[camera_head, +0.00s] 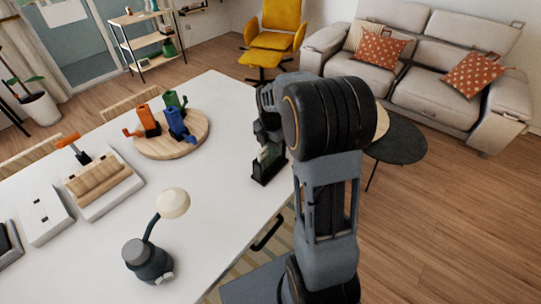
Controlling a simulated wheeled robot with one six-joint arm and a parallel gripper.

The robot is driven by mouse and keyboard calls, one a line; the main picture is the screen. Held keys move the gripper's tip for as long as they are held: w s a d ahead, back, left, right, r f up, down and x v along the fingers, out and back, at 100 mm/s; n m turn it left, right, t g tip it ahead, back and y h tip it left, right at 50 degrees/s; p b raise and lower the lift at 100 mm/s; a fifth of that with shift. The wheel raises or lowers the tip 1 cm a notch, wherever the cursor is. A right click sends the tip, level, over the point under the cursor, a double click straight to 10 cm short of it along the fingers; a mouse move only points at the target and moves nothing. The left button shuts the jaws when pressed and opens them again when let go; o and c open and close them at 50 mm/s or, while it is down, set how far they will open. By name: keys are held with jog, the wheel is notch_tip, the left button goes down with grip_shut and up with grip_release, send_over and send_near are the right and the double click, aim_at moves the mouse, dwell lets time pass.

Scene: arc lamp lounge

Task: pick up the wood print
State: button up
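I cannot tell for sure which thing is the wood print. A light-brown ribbed wooden block (97,184) lies in a white tray (120,203) on the left part of the white table. A round wooden board (185,146) holds small orange (148,122), green (174,103) and blue (178,124) pieces. My gripper (268,152) is at the table's right edge, right of the round board and apart from it. It is small, dark and partly hidden by my arm. A dark, partly pale piece (267,166) shows just below it; I cannot tell whether it is held.
A small lamp with a cream shade (173,203) stands at the table's front. An orange-handled tool (74,148) stands at the tray's back. A white box (45,216) is at left. The middle of the table (215,190) is clear. A dark round side table (398,142) stands right of my arm.

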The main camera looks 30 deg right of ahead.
grip_shut()
jog(key=shift+r, duration=0.1)
